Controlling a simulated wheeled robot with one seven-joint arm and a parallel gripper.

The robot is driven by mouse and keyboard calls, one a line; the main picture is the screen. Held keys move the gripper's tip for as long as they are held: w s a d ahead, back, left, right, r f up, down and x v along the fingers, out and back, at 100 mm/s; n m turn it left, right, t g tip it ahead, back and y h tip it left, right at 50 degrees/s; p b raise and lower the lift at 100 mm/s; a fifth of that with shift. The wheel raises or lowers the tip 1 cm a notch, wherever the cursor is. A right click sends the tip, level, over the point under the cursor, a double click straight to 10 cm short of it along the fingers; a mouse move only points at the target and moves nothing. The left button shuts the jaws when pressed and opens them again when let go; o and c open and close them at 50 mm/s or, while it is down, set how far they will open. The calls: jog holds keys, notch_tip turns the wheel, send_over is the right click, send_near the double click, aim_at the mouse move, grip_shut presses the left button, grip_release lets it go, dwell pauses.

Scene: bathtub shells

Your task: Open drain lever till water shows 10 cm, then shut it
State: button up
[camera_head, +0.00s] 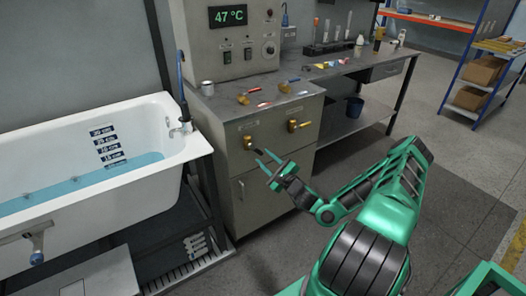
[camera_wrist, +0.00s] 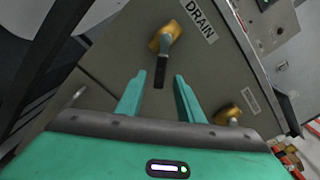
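The DRAIN valve is a brass body (camera_wrist: 165,38) with a dark lever (camera_wrist: 160,72) on the grey cabinet front. In the head view the left brass valve (camera_head: 248,142) seems to be the same one. The lever points down toward my gripper (camera_wrist: 157,92), which is open, with the lever's end between or just beyond the fingertips; contact cannot be told. My gripper also shows in front of the cabinet (camera_head: 264,159). The white bathtub (camera_head: 172,148) holds shallow blue water (camera_head: 70,187). Its surface meets the lowest visible plate of the depth scale (camera_head: 108,146); its figure is hard to read.
A second brass valve (camera_head: 298,125) sits to the right on the cabinet (camera_head: 240,195). A panel reads 47 °C (camera_head: 228,16). Floor to the right is clear.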

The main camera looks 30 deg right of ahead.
aim_at(259, 152)
jog(key=shift+w, duration=2.95)
